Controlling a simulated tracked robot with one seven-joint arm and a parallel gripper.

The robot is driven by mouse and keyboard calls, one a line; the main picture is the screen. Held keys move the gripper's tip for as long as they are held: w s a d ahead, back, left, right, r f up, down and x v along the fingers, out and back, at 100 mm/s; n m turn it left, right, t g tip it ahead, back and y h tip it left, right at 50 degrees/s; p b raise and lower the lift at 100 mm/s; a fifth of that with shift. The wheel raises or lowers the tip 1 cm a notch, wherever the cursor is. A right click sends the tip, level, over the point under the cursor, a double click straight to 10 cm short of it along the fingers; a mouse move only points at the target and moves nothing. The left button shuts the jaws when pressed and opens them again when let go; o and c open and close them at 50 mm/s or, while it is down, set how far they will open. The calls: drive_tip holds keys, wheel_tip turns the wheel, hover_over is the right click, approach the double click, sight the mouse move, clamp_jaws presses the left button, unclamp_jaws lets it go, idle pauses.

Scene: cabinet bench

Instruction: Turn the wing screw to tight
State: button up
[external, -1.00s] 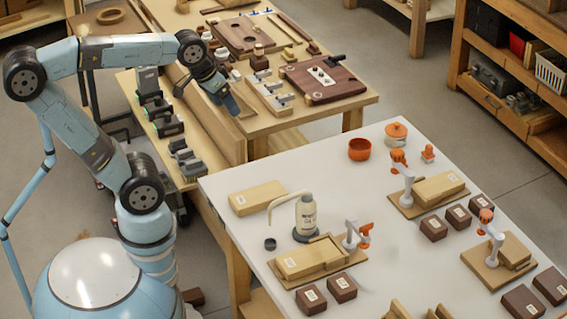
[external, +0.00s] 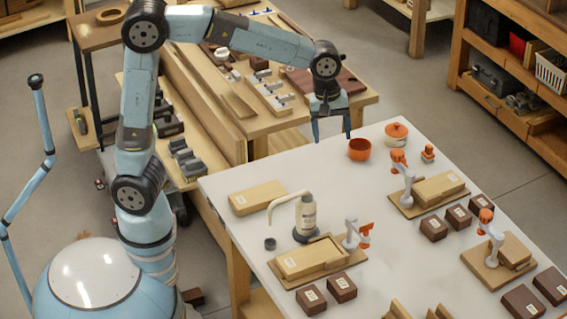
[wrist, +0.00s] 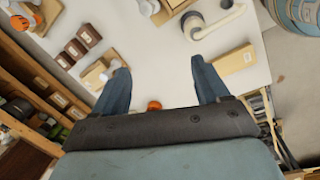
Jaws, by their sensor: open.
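Three grey clamps with orange handles stand on wooden boards on the white table: one near the front middle (external: 364,235), one at the back right (external: 398,157), one at the right (external: 486,216). I cannot tell for certain which orange part is the wing screw, nor its turn state. My gripper (external: 331,134) is open and empty, pointing down near the table's far edge, left of the orange bowl (external: 359,149) and apart from all clamps. In the wrist view its two fingers (wrist: 160,68) are spread wide above the white tabletop.
A pump bottle (external: 306,217) with a long spout stands behind the front clamp, by a wooden block (external: 257,197). An orange-lidded jar (external: 396,133) and several dark labelled blocks (external: 433,228) stand around. The table's middle is clear. A wooden bench (external: 290,130) lies behind.

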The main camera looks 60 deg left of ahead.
drive_tip(key=w+d+f+n+g+y, duration=0.15)
drive_tip(key=d+f, duration=0.25)
drive_tip(key=d, duration=0.4)
drive_tip(key=w+d+f+n+t, duration=0.1)
drive_tip(key=w+d+f+n, duration=0.15)
drive_tip(key=d, duration=0.45)
approach(366, 229)
drive_tip(key=shift+n+g, duration=0.25)
drive_tip(key=shift+n, duration=0.15)
drive_tip(key=f, duration=0.7)
drive_tip(key=shift+w+a+f, duration=0.25)
drive_tip(key=shift+w+f, duration=0.1)
drive_tip(key=shift+f, duration=0.05)
drive_tip(key=c, duration=1.1)
